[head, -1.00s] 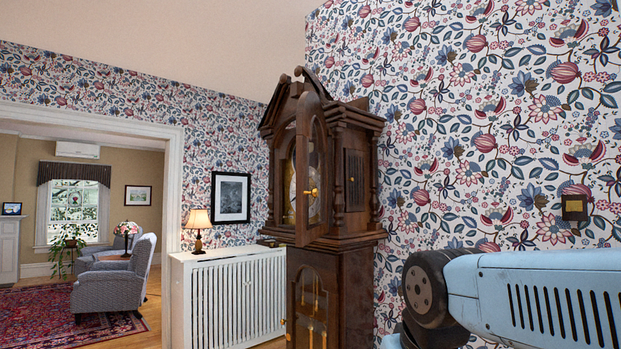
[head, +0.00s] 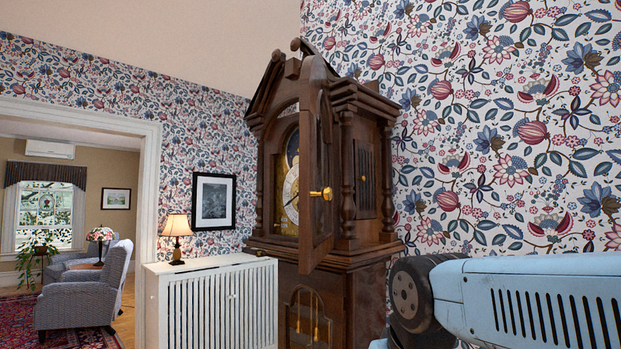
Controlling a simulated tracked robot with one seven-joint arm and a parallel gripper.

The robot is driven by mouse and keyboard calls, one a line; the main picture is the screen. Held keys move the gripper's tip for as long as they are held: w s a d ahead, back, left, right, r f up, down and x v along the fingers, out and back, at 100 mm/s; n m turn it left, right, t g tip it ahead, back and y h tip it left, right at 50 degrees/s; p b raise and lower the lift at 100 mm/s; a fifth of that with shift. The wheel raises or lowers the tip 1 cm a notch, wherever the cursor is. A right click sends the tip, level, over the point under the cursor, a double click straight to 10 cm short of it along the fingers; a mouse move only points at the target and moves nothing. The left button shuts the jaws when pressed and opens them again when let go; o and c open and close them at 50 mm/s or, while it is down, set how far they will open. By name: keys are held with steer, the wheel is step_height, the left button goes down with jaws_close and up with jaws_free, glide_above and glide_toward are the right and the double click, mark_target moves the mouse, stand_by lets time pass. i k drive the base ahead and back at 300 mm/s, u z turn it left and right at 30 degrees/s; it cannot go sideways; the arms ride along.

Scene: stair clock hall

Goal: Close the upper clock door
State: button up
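A tall dark wood grandfather clock (head: 366,268) stands against the flowered wall in the middle of the head view. Its upper door (head: 316,165) is open and swung out toward me, seen nearly edge-on, with a brass knob (head: 321,194) on it. The clock face (head: 291,190) shows to the left of the door, partly hidden by it. The lower case door (head: 305,318) with glass looks closed. My blue arm is at the lower right, apart from the clock. My gripper is not in view.
A white slatted radiator cover (head: 212,306) with a lit lamp (head: 177,236) stands left of the clock. A framed picture (head: 213,202) hangs above it. A wide doorway at the left opens to a room with a grey armchair (head: 85,292) and red rug (head: 75,335).

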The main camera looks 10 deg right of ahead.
mark_target(316, 164)
steer(key=z, duration=0.15)
steer(key=i, duration=0.2)
steer(key=u, duration=0.5)
steer(key=k, duration=2)
steer(key=z, duration=0.5)
steer(key=i, duration=1)
steer(key=u, duration=0.05)
